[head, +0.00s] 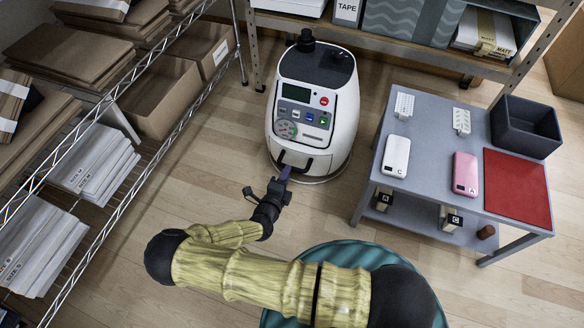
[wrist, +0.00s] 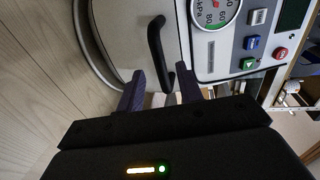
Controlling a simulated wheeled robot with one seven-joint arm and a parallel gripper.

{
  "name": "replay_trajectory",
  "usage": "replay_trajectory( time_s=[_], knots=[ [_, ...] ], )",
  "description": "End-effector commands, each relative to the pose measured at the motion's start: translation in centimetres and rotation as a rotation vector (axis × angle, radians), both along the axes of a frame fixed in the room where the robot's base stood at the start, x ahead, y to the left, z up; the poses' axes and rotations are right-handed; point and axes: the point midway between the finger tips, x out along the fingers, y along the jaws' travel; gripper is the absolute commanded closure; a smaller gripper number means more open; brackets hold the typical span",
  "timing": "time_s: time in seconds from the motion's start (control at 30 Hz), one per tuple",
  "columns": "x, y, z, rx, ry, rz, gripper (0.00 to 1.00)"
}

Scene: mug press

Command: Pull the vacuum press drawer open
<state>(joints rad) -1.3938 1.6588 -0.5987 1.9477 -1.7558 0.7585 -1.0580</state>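The white vacuum press (head: 345,105) stands on the floor with its control panel facing me. Its drawer (head: 318,163) is at the lower front and looks shut. A black bar handle (wrist: 156,45) on the drawer front shows in the wrist view. My gripper (head: 286,173) is at the drawer front, close to the handle. In the wrist view my gripper (wrist: 159,73) has its two dark purple fingers apart, with one end of the handle near the gap between their tips. I cannot tell whether either finger touches the handle.
A grey table (head: 420,185) with phone cases, a red mat (head: 517,188) and a dark bin (head: 525,125) stands to the right. A wire shelf (head: 165,75) with boxes and paper stacks is on the left. Bare wooden floor lies in front of the press.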

Motion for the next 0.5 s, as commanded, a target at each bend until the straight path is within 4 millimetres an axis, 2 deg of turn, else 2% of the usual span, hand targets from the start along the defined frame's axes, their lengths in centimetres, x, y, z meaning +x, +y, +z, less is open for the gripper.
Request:
replay_trajectory(
  time_s=[0.03, 0.3, 0.5],
  knots=[
    [0.8, -0.4, -0.7, -0.001, 0.000, -0.004, 0.64],
    [4.8, -1.8, -1.4, 0.001, 0.000, -0.001, 0.64],
    [5.9, -2.2, -1.4, 0.000, 0.001, -0.001, 0.64]
  ],
)
